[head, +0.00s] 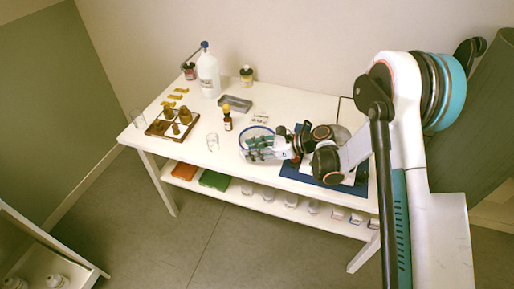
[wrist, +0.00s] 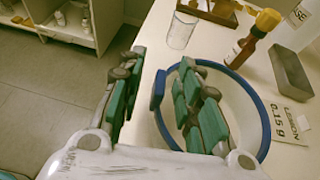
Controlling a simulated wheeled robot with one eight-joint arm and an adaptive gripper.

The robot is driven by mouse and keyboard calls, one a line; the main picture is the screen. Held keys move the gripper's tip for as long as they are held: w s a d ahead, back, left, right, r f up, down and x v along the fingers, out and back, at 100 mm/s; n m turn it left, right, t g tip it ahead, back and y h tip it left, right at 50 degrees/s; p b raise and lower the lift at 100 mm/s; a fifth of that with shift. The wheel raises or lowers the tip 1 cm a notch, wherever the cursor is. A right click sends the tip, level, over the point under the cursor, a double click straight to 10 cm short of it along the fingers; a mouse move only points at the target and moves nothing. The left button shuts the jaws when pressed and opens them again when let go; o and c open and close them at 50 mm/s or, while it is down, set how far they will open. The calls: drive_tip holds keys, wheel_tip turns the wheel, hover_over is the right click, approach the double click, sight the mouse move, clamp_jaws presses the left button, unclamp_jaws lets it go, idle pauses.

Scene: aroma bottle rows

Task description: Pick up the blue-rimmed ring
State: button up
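The blue-rimmed ring (wrist: 265,125) lies near the table's front edge, a round blue rim with a pale inside. In the head view the ring (head: 258,127) is partly covered by my gripper (head: 250,148). In the wrist view my gripper (wrist: 161,58) has its green fingers spread apart. The left finger is outside the rim, and the right finger is over the ring's inside. A blue block on the rim's left side shows between the fingers. I cannot tell whether either finger touches the ring.
A clear glass (head: 212,142) and an amber dropper bottle (head: 227,119) stand close by on the left. A grey tray (head: 235,104) and a label card (wrist: 288,117) lie behind. A wooden rack (head: 158,127) is farther left. A blue mat (head: 296,172) lies under my arm.

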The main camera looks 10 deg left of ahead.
clamp_jaws()
drive_tip(key=shift+r, duration=0.15)
